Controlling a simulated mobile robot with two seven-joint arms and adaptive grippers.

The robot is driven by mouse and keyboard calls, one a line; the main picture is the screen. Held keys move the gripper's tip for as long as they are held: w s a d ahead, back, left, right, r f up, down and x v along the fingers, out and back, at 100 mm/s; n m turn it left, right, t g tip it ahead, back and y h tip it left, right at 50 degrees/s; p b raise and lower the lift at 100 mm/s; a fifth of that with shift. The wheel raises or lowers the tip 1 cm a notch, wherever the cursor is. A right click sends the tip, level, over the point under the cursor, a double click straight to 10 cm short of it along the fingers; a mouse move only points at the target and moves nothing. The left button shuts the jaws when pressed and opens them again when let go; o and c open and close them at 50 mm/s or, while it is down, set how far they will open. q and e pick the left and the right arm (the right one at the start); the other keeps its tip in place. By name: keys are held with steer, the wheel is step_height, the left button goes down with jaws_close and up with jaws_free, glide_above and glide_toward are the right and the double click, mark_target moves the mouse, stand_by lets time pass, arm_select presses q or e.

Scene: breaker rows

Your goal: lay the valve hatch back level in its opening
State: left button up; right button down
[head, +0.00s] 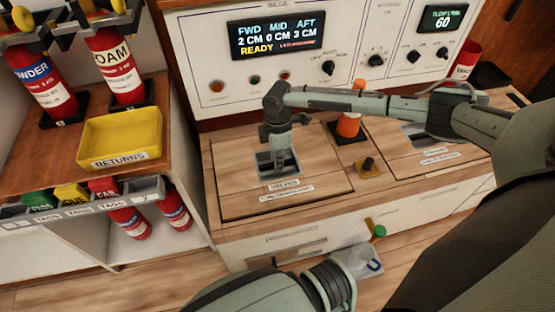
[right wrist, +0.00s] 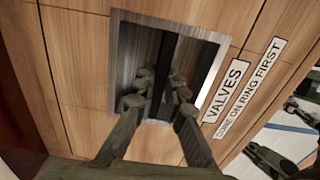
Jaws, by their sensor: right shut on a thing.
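The valve hatch (head: 235,184) is a wooden panel with a "VALVES" label, in the top of the low cabinet. It looks about level with the wood around it, but I cannot tell whether it is fully flush. A metal-framed recess (right wrist: 211,95) is set into the hatch. My right gripper (head: 278,160) reaches down into this recess. In the right wrist view its fingers (right wrist: 160,98) are shut on a dark bar there, the hatch's grip, partly hidden by the fingers. My left arm shows at the bottom of the head view; its fingers are not clear.
An orange object (head: 349,123) stands behind the hatch, to its right. A second panel (head: 440,145) lies farther right. A yellow returns tray (head: 120,138) sits on the left shelf. The control panel (head: 300,85) rises behind.

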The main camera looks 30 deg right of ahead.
steer(key=shift+w+f, duration=0.1)
steer(key=shift+f, duration=0.2)
steer(key=c, duration=1.6)
jaws_free()
steer(key=shift+o, duration=0.5)
steer(key=shift+s+f, duration=0.2)
steer(key=shift+f, duration=0.05)
step_height(320, 180, up, 12)
steer(key=shift+r, duration=0.15)
